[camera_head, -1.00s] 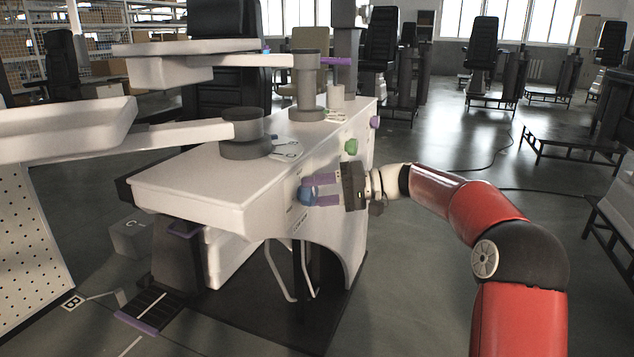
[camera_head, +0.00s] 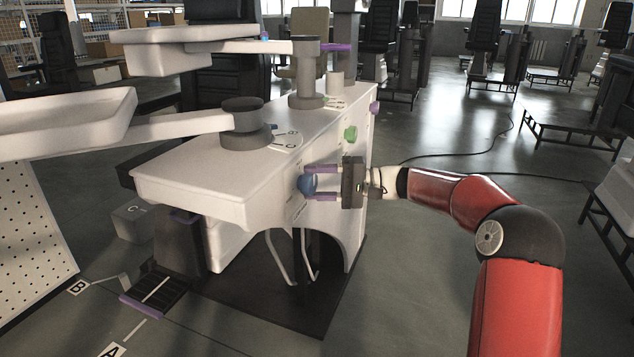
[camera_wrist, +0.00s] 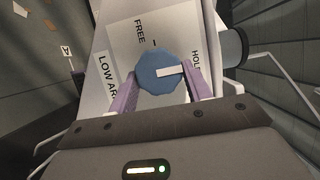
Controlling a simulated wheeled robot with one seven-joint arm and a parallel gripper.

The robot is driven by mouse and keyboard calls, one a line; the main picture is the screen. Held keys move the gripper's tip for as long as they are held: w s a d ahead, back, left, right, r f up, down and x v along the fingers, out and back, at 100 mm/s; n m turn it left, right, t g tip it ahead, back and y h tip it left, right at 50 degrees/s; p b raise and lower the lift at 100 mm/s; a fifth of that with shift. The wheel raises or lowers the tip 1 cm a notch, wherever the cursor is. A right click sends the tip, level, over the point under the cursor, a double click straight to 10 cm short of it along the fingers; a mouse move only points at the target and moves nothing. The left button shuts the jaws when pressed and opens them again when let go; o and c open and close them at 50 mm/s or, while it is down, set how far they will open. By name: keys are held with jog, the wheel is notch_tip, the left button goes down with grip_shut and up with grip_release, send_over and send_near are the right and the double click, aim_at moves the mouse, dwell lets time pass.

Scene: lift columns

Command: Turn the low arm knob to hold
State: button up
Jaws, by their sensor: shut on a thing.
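The blue low arm knob (camera_head: 306,185) is on the right end face of the white column unit (camera_head: 190,180). In the wrist view the knob (camera_wrist: 155,78) is faceted, and its white pointer bar (camera_wrist: 172,71) points right, toward the HOLD label (camera_wrist: 197,62). The FREE label (camera_wrist: 139,31) is above the knob, with a small dark tick beside it. The partly hidden LOW ARM label (camera_wrist: 107,76) is to the left. My gripper (camera_head: 313,183) has its purple fingers on opposite sides of the knob, shut on it. Its fingers also flank the knob in the wrist view (camera_wrist: 160,82).
A green knob (camera_head: 350,133) and a purple knob (camera_head: 374,107) are farther back along the same face. Two jointed arms with white trays (camera_head: 65,118) stand on the unit. A pedal (camera_head: 157,291) lies on the floor. The floor to the right is mostly open, with a cable (camera_head: 470,157).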

jog(key=o, duration=1)
jog(key=shift+c, duration=0.2)
jog(key=shift+d, duration=0.15)
jog(key=d, duration=0.7)
jog(key=shift+w+d, duration=0.2)
jog(key=shift+d, duration=0.15)
